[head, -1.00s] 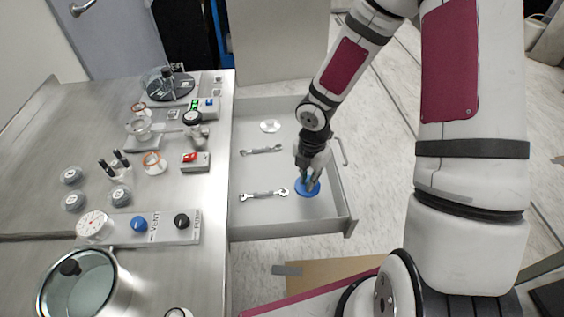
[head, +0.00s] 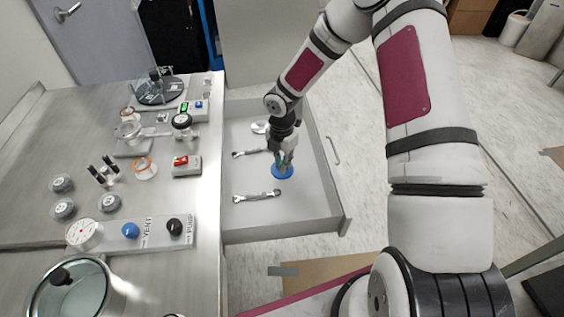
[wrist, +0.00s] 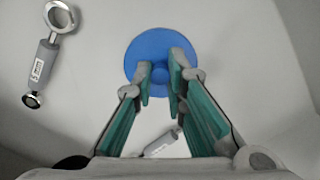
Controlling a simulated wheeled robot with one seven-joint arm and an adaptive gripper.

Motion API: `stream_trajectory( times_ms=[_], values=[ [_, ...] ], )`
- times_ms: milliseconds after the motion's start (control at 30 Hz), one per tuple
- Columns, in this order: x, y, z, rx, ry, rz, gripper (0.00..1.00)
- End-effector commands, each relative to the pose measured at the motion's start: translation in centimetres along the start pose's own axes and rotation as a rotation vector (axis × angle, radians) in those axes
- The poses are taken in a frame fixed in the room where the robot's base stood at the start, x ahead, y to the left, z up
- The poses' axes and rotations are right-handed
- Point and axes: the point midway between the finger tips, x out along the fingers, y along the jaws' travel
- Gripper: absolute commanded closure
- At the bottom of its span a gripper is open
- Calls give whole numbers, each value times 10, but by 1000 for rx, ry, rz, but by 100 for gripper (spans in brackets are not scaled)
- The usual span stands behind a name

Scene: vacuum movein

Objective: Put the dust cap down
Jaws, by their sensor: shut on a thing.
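The dust cap is a blue disc (head: 283,172) with a small knob in its middle. In the wrist view the blue dust cap (wrist: 144,52) lies beyond my fingertips, with the knob between them. My gripper (head: 282,163) is shut on the knob of the cap, inside the open drawer (head: 310,205). In the wrist view my gripper (wrist: 160,82) has a green-lined finger on each side of the knob. I cannot tell whether the cap touches the drawer floor.
One wrench (head: 257,196) lies in front of the cap, and a second wrench (head: 250,153) lies to its left. A pale round piece (head: 260,127) lies near the drawer's back. The steel bench (head: 190,215) with gauges and knobs stands left. Drawer floor is free at right front.

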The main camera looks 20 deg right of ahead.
Motion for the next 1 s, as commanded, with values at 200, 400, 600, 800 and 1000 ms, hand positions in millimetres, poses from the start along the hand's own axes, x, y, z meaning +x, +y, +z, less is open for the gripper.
stream_trajectory(
  times_ms=[200,400,600,800,1000],
  values=[
    [0,0,0,0,-1,1,99],
    [2,0,0,0,-1,1,67],
    [3,0,0,1,0,0,67],
    [-2,-1,0,1,0,0,67],
    [-31,0,1,1,-3,3,67]
  ],
)
